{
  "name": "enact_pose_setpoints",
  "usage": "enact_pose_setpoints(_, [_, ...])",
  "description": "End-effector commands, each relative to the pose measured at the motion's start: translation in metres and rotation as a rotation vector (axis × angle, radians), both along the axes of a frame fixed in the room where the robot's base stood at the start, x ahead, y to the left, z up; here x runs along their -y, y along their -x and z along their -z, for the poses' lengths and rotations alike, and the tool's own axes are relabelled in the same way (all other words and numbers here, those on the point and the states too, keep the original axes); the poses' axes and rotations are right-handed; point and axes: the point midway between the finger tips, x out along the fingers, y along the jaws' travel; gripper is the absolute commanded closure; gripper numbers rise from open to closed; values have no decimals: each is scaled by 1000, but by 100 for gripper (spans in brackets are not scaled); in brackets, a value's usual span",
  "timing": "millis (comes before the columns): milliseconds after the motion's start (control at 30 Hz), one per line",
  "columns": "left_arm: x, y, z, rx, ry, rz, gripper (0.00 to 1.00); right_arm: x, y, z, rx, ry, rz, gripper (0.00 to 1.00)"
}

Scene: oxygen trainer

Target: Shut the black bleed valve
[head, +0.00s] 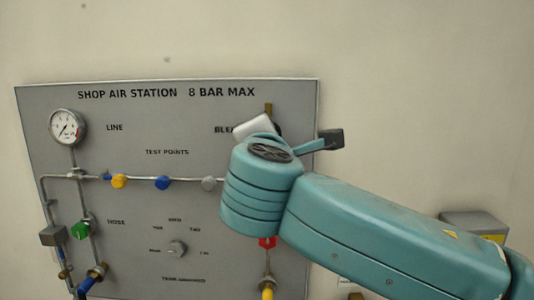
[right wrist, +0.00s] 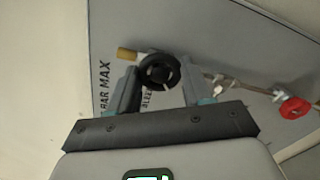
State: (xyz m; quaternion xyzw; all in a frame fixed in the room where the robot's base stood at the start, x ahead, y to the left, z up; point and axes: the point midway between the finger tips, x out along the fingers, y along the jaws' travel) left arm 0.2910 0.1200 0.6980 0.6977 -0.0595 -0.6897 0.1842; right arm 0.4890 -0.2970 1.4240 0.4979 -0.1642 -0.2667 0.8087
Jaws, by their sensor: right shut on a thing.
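The black bleed valve (right wrist: 160,71) is a round black handwheel in the right wrist view, beside the partly covered "BLEED" lettering on the grey panel. My right gripper (right wrist: 158,77) is shut on the valve, with one finger on each side of its rim. In the head view my right arm covers the valve and most of the gripper at the panel's upper right. How far the valve is turned cannot be told. My left gripper is in neither view.
The grey panel (head: 120,255) carries a gauge (head: 68,127), yellow (head: 119,181), blue (head: 163,183) and grey (head: 209,184) test points, a green knob (head: 82,230) and a selector knob (head: 176,249). A red knob (right wrist: 295,107) sits along the pipe from the valve.

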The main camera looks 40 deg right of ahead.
Motion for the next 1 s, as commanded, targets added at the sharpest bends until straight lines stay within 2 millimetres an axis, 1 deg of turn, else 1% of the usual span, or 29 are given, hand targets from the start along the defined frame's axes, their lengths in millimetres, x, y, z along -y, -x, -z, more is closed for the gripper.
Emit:
enact_pose_setpoints(33, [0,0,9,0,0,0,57,-1,0,5,25,-36,0,81])
enact_pose_setpoints(300, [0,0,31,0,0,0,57,-1,0,5,176,-242,0,81])
enact_pose_setpoints(1000, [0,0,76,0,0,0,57,-1,-1,4,570,-777,1,81])
